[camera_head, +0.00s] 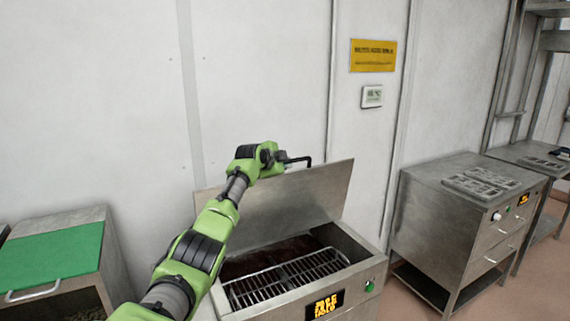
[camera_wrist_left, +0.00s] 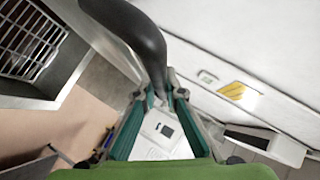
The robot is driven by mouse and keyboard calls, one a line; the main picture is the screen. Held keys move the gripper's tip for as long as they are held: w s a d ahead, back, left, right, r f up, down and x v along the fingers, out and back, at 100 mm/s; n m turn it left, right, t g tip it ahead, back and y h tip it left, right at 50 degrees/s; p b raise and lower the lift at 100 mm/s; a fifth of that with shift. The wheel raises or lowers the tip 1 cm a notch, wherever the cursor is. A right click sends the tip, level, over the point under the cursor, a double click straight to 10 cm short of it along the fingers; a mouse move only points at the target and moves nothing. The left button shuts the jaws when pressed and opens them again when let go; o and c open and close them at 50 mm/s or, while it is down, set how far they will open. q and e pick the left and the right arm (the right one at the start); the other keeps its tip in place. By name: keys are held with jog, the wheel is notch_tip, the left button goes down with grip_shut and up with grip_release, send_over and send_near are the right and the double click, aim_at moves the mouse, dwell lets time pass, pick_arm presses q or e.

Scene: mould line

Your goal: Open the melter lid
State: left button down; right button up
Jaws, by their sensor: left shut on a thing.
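The melter (camera_head: 355,245) is a steel box in the middle of the head view, with a dark inside and a wire grate. Its steel lid (camera_head: 315,195) stands raised, tilted up at the back of the box, so the opening is uncovered. My left gripper (camera_head: 281,158) is at the lid's upper edge, shut on the black lid handle (camera_head: 303,160). In the left wrist view the curved black handle (camera_wrist_left: 140,35) runs down between the fingers of my left gripper (camera_wrist_left: 165,95). My left arm hides part of the lid and the box's left side. My right gripper is not in view.
A bin with a green lid (camera_head: 55,258) stands at the left. A steel cabinet (camera_head: 440,215) with mould trays (camera_head: 480,182) on top stands at the right. The wall with a yellow sign (camera_head: 373,55) is close behind the lid. Floor shows between melter and cabinet.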

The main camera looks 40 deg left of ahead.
pick_arm(q)
jog(key=c, duration=2.1)
grip_release()
jog(key=shift+d, duration=0.15)
jog(key=shift+s+r, duration=0.2)
jog(key=shift+s, duration=0.25)
jog(key=v, duration=1.1)
jog(key=shift+w+d, duration=0.1)
jog(key=shift+r, duration=0.1)
